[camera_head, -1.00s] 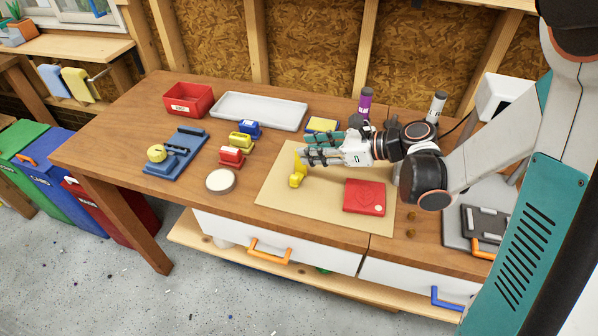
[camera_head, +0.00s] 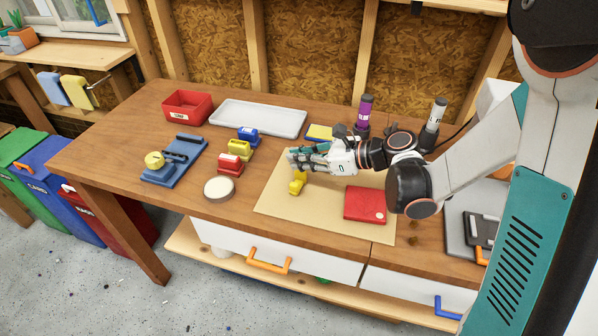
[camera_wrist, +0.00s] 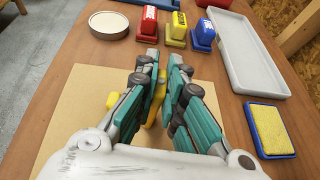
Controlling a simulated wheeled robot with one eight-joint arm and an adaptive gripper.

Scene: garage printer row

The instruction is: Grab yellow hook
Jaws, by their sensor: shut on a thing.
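The yellow hook (camera_head: 298,185) stands on the tan board at its left part. My gripper (camera_head: 292,157) reaches in from the right and is shut on the upper part of the hook. In the wrist view the teal and grey fingers (camera_wrist: 162,68) close around the yellow hook (camera_wrist: 155,105), which shows between them. The fingers cover much of the hook. I cannot tell any gap between the hook and the board.
A red box (camera_head: 365,203) lies on the tan board (camera_head: 325,214). Left of it are a white round disc (camera_head: 219,188) and red, yellow and blue small blocks (camera_head: 230,164). A white tray (camera_head: 258,118) and red bin (camera_head: 187,106) stand behind. Two bottles stand near my arm.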

